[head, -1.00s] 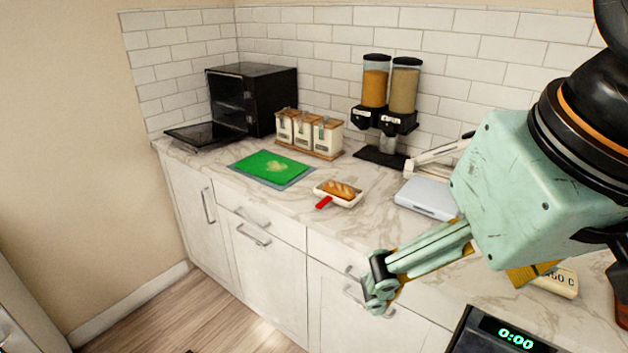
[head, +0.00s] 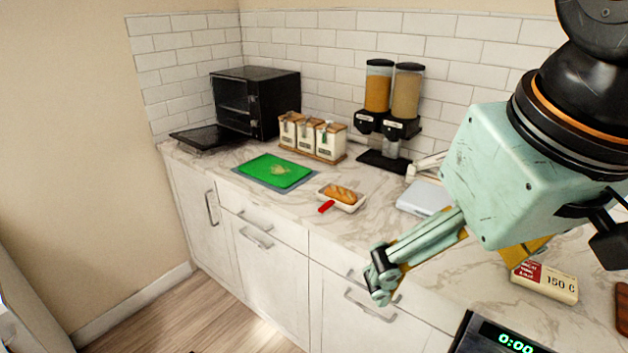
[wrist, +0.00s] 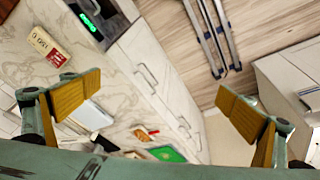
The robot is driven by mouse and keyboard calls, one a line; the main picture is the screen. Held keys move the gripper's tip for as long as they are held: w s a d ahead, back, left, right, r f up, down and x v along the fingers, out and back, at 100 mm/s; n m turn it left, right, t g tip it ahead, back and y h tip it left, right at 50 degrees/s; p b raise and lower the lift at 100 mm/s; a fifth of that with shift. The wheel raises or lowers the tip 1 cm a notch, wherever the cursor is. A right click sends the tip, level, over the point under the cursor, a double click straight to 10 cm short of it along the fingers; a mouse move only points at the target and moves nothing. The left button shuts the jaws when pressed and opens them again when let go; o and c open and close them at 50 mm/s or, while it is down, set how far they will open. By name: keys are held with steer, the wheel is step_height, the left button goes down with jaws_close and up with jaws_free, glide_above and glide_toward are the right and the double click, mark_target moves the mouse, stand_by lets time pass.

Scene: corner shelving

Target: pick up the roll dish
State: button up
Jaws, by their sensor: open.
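The roll dish (head: 350,205) is a small white dish with a brown bread roll (head: 341,194) in it and a red handle (head: 326,207) at its front left. It sits on the marble counter, right of the green cutting board. It also shows small in the wrist view, where the roll (wrist: 141,135) is near the bottom centre. My gripper (head: 378,276) is in front of the counter edge, to the lower right of the dish and apart from it. In the wrist view my gripper (wrist: 158,100) has its two tan-padded fingers wide apart with nothing between them.
A green cutting board (head: 275,170) lies left of the dish. Behind stand white canisters (head: 330,142), a black oven (head: 258,100) with its door open, and two grain dispensers (head: 390,100). A pale flat scale-like device (head: 420,198) is right. A box marked 150 (head: 545,283) lies near my arm.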

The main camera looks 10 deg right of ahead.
steer(key=w+d+r+n+h+p, duration=0.1)
steer(key=w+r+n+p, duration=0.15)
steer(key=w, duration=0.55)
steer(key=w+d+r+n+p, duration=0.1)
steer(key=w+r+n+p, duration=0.2)
steer(key=w, duration=0.4)
steer(key=n+h+p, duration=0.2)
steer(key=n+p, duration=1.3)
steer(key=n, duration=0.5)
glide_above(338, 191)
steer(key=s+a, duration=0.3)
steer(key=a, duration=0.1)
step_height(338, 191, down, 17)
steer(key=shift+s+d+f+g, duration=0.1)
steer(key=shift+s+d+g, duration=0.05)
steer(key=shift+d+g, duration=0.15)
steer(key=shift+f, duration=0.1)
steer(key=shift+b+x, duration=0.55)
steer(key=shift+x, duration=3.65)
steer(key=shift+f, duration=0.1)
steer(key=shift+b+x, duration=0.3)
steer(key=shift+x, duration=2.2)
